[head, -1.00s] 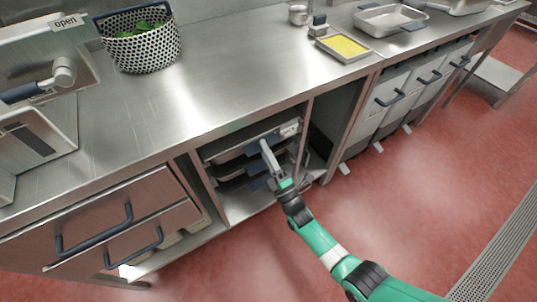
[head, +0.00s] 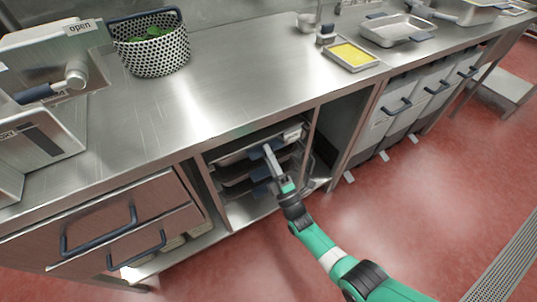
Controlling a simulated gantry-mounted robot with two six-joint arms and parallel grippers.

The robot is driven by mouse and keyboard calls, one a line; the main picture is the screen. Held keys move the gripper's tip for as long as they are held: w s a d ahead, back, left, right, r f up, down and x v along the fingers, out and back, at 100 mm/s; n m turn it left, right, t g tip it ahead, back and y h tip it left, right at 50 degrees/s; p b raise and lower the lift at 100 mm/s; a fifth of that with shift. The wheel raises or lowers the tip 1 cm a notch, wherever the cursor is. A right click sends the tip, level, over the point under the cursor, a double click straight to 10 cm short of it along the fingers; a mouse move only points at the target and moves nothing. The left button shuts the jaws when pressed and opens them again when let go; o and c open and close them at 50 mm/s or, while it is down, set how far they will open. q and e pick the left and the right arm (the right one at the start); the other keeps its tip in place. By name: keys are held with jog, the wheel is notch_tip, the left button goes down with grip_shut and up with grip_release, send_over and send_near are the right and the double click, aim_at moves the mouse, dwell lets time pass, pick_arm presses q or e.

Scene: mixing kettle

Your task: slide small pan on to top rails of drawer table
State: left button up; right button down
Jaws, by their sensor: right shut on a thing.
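The small pan (head: 235,158) is a shallow metal pan with a dark blue handle. It sits in the top level of the rails in the open drawer table bay (head: 212,182) under the steel counter. Its front edge is at the bay's opening, and most of its body is hidden under the counter. My right gripper (head: 268,152) reaches in from the front and is shut on the handle of the small pan. The exact finger contact is small and hard to see. My left gripper is not in view.
More pans with blue handles (head: 260,173) sit on the rails below. Closed drawers (head: 110,215) are at the left. White bins (head: 395,105) stand at the right. A yellow-filled tray (head: 352,54), a metal pan (head: 396,30) and a perforated basket (head: 152,52) stand on the counter.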

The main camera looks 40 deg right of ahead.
jog(key=shift+r, duration=0.25)
jog(key=c, duration=0.6)
grip_release()
jog(key=shift+w, duration=0.15)
jog(key=shift+o, duration=1.2)
jog(key=shift+f, duration=0.45)
jog(key=shift+o, duration=1.3)
jog(key=shift+r, duration=0.15)
jog(key=shift+v, duration=3.55)
